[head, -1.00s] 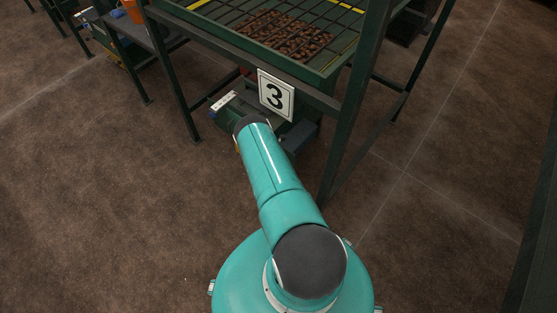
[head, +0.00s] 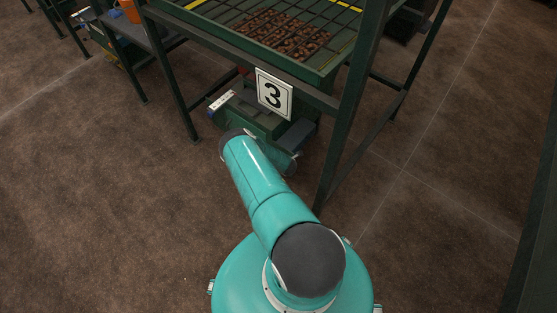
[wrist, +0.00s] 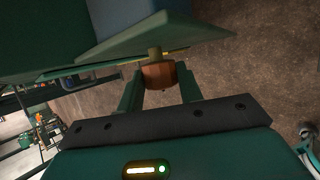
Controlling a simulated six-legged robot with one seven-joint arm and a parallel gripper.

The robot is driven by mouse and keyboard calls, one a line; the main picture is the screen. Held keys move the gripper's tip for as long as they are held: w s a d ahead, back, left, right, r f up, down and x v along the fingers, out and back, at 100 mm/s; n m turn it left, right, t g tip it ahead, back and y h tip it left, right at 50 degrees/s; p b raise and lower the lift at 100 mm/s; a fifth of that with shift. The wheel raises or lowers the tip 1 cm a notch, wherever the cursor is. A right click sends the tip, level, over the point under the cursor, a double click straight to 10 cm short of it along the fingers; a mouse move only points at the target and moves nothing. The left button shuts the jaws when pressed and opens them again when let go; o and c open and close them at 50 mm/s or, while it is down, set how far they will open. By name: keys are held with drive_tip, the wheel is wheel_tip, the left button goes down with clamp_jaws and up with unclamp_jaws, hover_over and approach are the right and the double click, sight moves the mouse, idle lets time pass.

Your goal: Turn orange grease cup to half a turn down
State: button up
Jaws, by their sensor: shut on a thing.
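The orange grease cup (wrist: 158,75) shows in the wrist view, on a short brass-coloured stem under a green machine part. My gripper (wrist: 158,86) has one finger on each side of the cup and is shut on it. No turn mark is visible on the cup, so its angle cannot be told. In the head view my arm hides the cup and the gripper.
A dark green frame carries a grated tray (head: 330,70) and a number 3 sign (head: 274,94). Under it sits a green machine (head: 250,115). A frame leg (head: 345,140) stands right of my arm. The brown floor (head: 90,200) at left is clear.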

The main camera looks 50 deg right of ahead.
drive_tip(key=t, duration=0.2)
drive_tip(key=m+t, duration=0.1)
drive_tip(key=t, duration=0.1)
drive_tip(key=shift+s+d+f, duration=0.1)
drive_tip(key=shift+s+f, duration=0.15)
drive_tip(key=shift+s, duration=0.05)
drive_tip(key=shift+f+m+t, duration=0.1)
drive_tip(key=shift+m+t, duration=0.3)
drive_tip(key=shift+t, duration=0.9)
drive_tip(key=o, duration=1)
drive_tip(key=shift+s, duration=0.1)
drive_tip(key=v, duration=0.7)
drive_tip(key=shift+a, duration=0.2)
drive_tip(key=shift+s, duration=0.1)
